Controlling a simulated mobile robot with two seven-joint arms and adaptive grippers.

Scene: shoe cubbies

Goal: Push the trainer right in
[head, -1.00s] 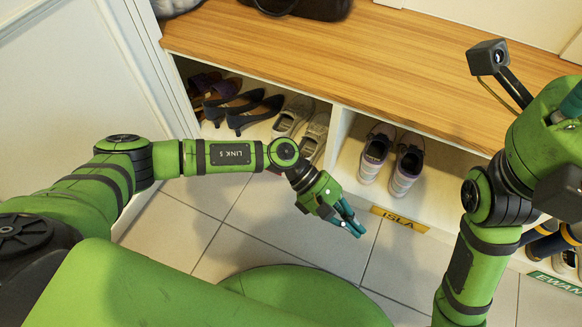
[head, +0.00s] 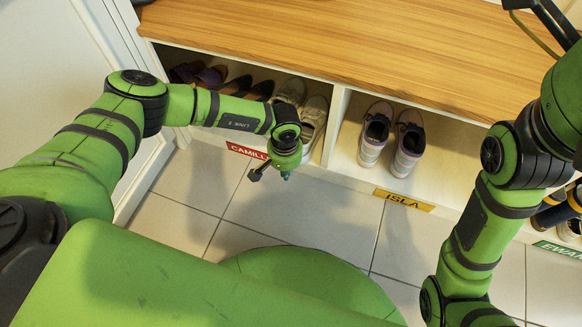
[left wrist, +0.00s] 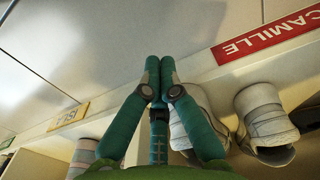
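A pair of pale grey-white trainers sits in the Camille cubby, against the divider. The right-hand trainer (head: 313,118) reaches further forward than its mate (head: 291,92). In the left wrist view the forward trainer (left wrist: 198,112) is partly hidden behind my fingers, near the cubby's front edge; its mate (left wrist: 265,118) is beside it. My left gripper (head: 285,176) is in front of the cubby, low and foreshortened in the head view. Its teal fingers (left wrist: 159,66) are shut together with nothing between them. I cannot tell whether they touch the trainer. My right gripper is out of view.
The red Camille label (head: 247,151) and yellow Isla label (head: 404,200) mark the front edge. Pink-and-white trainers (head: 408,145) stand in Isla's cubby. The divider (head: 337,125) separates the cubbies. Dark heels (head: 237,86) lie left of the grey trainers. The tiled floor in front is clear.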

